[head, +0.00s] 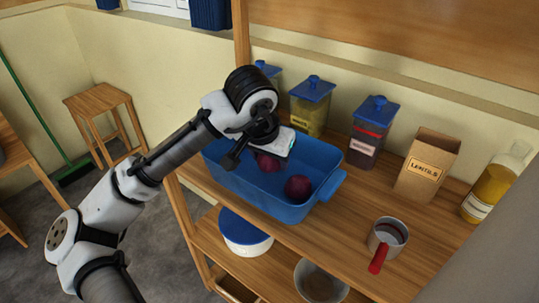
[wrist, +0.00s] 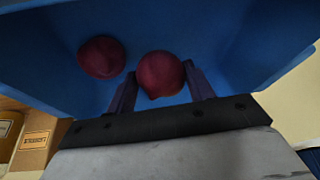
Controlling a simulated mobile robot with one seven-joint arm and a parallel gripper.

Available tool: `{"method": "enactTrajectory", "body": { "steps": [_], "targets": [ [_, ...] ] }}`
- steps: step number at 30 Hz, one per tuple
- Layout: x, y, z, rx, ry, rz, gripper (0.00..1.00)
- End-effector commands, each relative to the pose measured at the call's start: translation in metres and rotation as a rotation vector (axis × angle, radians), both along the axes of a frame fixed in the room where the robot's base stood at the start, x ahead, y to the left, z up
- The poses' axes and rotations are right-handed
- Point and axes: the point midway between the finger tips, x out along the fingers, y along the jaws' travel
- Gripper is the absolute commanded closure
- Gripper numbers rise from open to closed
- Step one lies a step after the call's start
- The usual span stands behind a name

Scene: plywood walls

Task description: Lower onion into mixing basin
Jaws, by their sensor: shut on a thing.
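The mixing basin is a blue rectangular tub (head: 265,198) on the wooden shelf; its blue inside fills much of the wrist view (wrist: 215,35). A dark red onion (head: 267,161) is between the fingers of my gripper, inside the basin's outline. It also shows in the wrist view (wrist: 161,74), with a finger on each side. My gripper (wrist: 160,88) is shut on this onion. In the head view my gripper's body partly hides the onion, and I cannot tell whether it touches the basin floor. A second red onion (head: 298,188) lies in the basin, apart from the held one (wrist: 101,57).
Blue-lidded jars (head: 310,105) (head: 373,130) stand behind the basin. A lentils box (head: 427,165), an oil bottle (head: 495,185) and a red-handled cup (head: 387,240) stand to the right. A blue-lidded tub (head: 245,232) and a bowl (head: 320,282) are on the lower shelf.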

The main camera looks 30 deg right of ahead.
Motion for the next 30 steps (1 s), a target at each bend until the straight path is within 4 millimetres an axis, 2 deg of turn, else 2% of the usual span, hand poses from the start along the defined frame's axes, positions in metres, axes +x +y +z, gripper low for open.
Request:
{"method": "enactTrajectory", "body": {
  "steps": [30],
  "targets": [
    [0.000,0.000,-0.016,-0.001,0.000,0.000,0.73]
  ]
}}
